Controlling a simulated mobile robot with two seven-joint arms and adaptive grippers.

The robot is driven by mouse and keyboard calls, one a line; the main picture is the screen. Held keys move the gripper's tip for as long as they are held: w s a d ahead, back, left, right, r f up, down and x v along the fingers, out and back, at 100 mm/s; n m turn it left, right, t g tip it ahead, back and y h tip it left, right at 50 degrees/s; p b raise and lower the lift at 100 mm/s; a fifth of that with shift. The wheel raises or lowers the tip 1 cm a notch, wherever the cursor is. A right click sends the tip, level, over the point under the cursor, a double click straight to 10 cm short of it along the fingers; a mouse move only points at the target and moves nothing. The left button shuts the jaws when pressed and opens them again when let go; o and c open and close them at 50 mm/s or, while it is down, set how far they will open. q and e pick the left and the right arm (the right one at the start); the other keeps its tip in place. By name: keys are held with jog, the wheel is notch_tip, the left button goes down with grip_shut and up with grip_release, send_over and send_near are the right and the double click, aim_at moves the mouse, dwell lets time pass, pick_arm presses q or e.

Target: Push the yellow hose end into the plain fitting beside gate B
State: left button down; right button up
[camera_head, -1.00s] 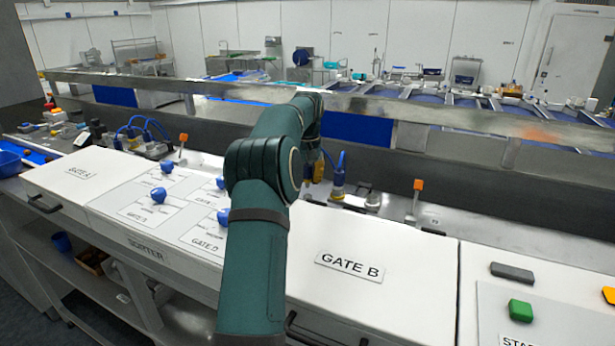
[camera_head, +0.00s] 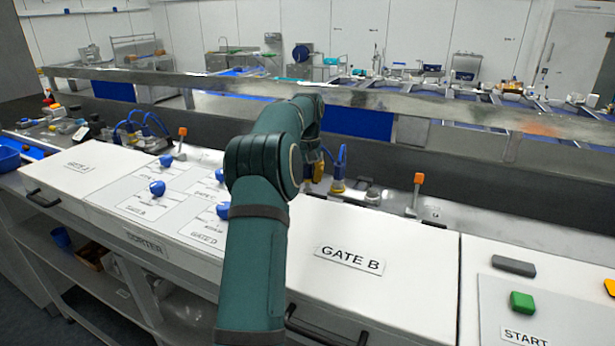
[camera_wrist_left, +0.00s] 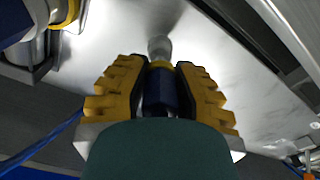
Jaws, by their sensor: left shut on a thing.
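In the head view my left gripper (camera_head: 317,172) is mostly hidden behind my arm, at the back edge of the gate B box (camera_head: 420,262). The left wrist view shows its yellow-and-black fingers (camera_wrist_left: 158,72) shut on a dark blue hose end (camera_wrist_left: 158,92) with a yellow collar (camera_wrist_left: 160,65). A pale round fitting (camera_wrist_left: 159,47) lies in line just beyond the collar. I cannot tell whether the two touch or are joined. A plain grey fitting (camera_head: 372,195) stands further right. My right gripper is not in view.
An orange-tipped lever (camera_head: 417,190) stands right of the grey fitting. A metal rail (camera_head: 450,108) runs behind. Blue knobs (camera_head: 157,188) stand on the sorter panel at left. A yellow ring on a metal cylinder (camera_wrist_left: 65,12) is at the wrist view's upper left.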

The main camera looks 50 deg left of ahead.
pick_arm(q)
jog(key=shift+f+p, duration=0.2)
jog(key=shift+p, duration=0.35)
dwell(0.9)
jog(key=shift+f+b, duration=0.5)
jog(key=shift+f, duration=0.8)
dwell(1.1)
jog(key=c, duration=1.5)
grip_release()
jog(key=o, duration=1.2)
jog(key=shift+r, duration=0.1)
